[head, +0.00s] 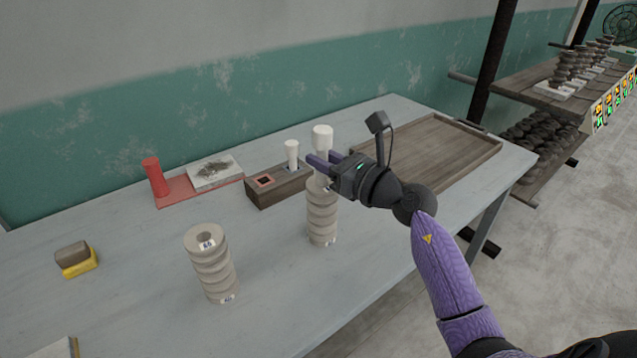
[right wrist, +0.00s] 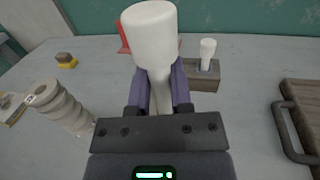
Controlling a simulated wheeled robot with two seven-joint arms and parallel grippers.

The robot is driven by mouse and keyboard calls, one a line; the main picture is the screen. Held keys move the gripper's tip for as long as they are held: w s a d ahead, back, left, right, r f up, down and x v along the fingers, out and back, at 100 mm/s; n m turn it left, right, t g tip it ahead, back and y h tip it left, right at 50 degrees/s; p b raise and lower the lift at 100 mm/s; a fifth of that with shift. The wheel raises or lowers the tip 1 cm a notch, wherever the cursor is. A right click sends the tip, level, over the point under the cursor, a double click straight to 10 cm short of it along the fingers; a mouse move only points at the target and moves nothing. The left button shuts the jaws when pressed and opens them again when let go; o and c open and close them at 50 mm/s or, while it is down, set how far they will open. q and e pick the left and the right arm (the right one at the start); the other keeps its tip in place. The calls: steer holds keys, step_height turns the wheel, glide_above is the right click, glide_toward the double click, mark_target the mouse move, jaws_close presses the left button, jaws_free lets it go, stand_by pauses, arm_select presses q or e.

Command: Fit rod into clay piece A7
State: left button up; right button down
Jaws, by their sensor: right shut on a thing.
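My right gripper (head: 318,165) is shut on a pale rod (head: 322,139) with a thick head; the rod also shows in the right wrist view (right wrist: 151,38), its thin shaft between the purple fingers. The rod stands upright over the top of a ribbed clay piece (head: 322,220). The fingers hide its lower end, so I cannot tell how far it is in. A second ribbed clay piece (head: 212,268) with an open top hole stands to the left. The labels are too small to read surely, so I cannot tell which piece is A7. My left gripper is not in view.
A wooden holder (head: 262,197) behind has another pale rod (head: 292,156) and an open socket. A red stand (head: 172,191), a brown-and-yellow block (head: 76,260) and a wooden tray (head: 440,158) are on the table. The front middle is clear.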

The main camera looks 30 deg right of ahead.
step_height(320, 180, down, 2)
steer(key=shift+w+f+b, duration=0.1)
steer(key=shift+f+b, duration=0.15)
steer(key=shift+b, duration=0.05)
steer(key=shift+r, duration=0.15)
steer(key=c, duration=0.7)
jaws_free()
steer(key=shift+o, duration=0.8)
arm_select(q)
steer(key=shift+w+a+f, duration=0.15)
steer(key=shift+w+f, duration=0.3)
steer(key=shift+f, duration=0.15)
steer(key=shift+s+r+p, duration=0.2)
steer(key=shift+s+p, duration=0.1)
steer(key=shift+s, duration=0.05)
arm_select(e)
steer(key=v, duration=1.2)
